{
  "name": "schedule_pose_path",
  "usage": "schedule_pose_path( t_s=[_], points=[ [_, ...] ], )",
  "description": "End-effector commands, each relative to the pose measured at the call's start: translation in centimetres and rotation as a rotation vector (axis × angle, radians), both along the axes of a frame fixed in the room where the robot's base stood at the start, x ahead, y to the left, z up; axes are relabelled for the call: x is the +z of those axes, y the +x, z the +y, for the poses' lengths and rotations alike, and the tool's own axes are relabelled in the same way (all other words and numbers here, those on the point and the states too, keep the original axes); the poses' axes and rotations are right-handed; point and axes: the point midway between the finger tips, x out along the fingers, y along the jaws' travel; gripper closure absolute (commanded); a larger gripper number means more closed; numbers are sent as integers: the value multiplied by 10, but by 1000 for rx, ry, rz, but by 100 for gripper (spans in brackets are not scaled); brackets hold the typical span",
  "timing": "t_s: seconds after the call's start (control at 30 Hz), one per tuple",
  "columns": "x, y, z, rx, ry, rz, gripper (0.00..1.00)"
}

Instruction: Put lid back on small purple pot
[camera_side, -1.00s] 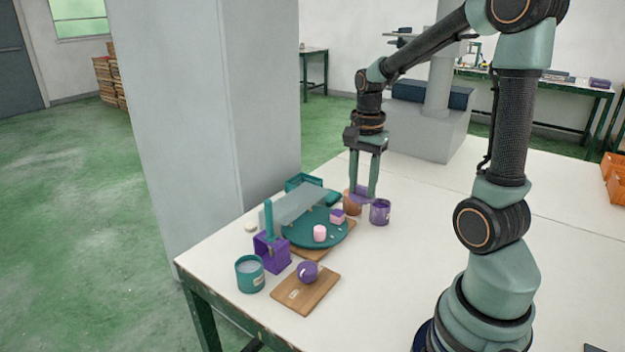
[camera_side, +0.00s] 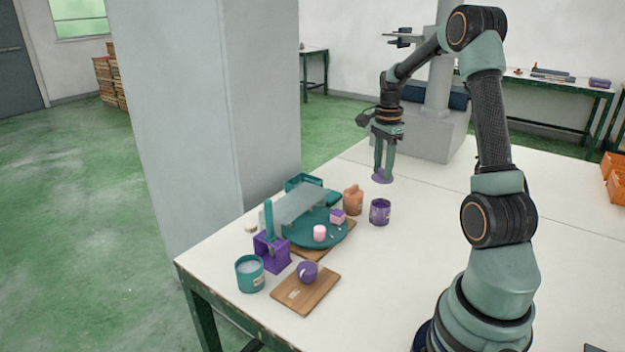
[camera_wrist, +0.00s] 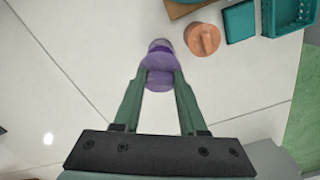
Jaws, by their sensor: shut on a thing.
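The small purple pot (camera_side: 380,212) stands upright on the white table, its top open. It also shows in the wrist view (camera_wrist: 159,45), partly hidden behind the lid. My gripper (camera_side: 383,174) points down, shut on a flat purple lid (camera_side: 382,180). The lid hangs above and apart from the pot in the side view. In the wrist view the lid (camera_wrist: 160,80) sits between my fingertips (camera_wrist: 160,66) and overlaps the near side of the pot.
An orange lidded pot (camera_side: 353,201) stands just left of the purple pot. Further left are a teal round tray (camera_side: 300,240), a purple holder (camera_side: 272,254), a teal cup (camera_side: 250,275) and a wooden board (camera_side: 290,296) with a purple round object.

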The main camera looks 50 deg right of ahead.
Motion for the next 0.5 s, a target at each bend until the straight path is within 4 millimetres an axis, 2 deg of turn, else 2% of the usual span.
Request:
schedule_pose_path(
  t_s=[0.13, 0.5],
  points=[
    [-7, -1, -9, -28, 0, 1, 100],
    [-34, -2, -8, -28, 2, 2, 100]
  ],
)
